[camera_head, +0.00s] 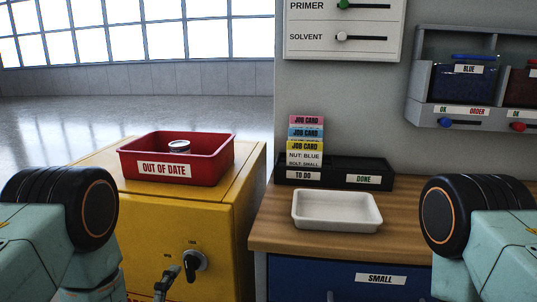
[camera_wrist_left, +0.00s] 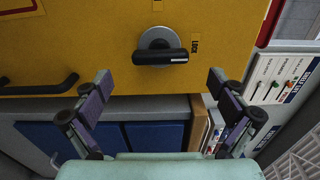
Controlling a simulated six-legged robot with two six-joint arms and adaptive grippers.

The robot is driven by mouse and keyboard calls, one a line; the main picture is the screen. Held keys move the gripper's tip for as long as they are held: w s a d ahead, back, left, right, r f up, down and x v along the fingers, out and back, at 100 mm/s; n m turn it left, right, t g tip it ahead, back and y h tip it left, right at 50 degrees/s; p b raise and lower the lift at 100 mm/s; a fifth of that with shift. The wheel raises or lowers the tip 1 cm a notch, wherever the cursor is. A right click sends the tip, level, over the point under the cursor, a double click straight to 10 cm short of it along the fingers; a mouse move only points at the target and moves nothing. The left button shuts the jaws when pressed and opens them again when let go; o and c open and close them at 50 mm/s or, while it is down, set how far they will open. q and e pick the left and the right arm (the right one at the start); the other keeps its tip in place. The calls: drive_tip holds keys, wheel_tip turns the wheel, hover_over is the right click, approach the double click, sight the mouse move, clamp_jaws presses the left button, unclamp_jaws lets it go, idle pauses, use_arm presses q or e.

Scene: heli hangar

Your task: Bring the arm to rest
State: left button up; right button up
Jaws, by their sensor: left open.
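My left gripper (camera_wrist_left: 160,80) is open in the left wrist view, its two fingers spread wide with nothing between them. A round knob with a black handle (camera_wrist_left: 160,57) on the yellow cabinet (camera_wrist_left: 90,45) is ahead of the fingers. The fingers look apart from it. In the head view the same knob (camera_head: 195,262) is on the yellow cabinet's front (camera_head: 225,235). My left arm comes in at the left and my right arm at the right. My right gripper is not in view.
A red OUT OF DATE bin (camera_head: 213,165) holding a can (camera_head: 179,147) stands on the cabinet. A white tray (camera_head: 336,223) and a black card holder (camera_head: 340,177) with several job cards (camera_head: 305,140) are on the wooden bench (camera_head: 410,215). Wall bins (camera_head: 480,115) hang at the right.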

sight(188, 272)
use_arm(q)
drive_tip(key=s+a, duration=0.1)
drive_tip(key=s, duration=0.5)
drive_tip(key=w, duration=0.4)
drive_tip(key=w+d, duration=0.1)
drive_tip(key=w, duration=0.2)
drive_tip(key=w+d, duration=0.1)
drive_tip(key=w, duration=0.3)
drive_tip(key=shift+w, duration=0.65)
drive_tip(key=n+b, duration=0.1)
drive_tip(key=n, duration=0.2)
drive_tip(key=shift+s+n, duration=0.1)
drive_tip(key=shift+n, duration=0.2)
drive_tip(key=n+b, duration=0.1)
drive_tip(key=n, duration=0.4)
drive_tip(key=shift+n, duration=0.3)
drive_tip(key=n+b, duration=0.2)
drive_tip(key=n, duration=0.2)
drive_tip(key=shift+f+n, duration=0.1)
drive_tip(key=shift+n, duration=0.3)
drive_tip(key=shift+n+b, duration=0.6)
drive_tip(key=shift+n, duration=1.5)
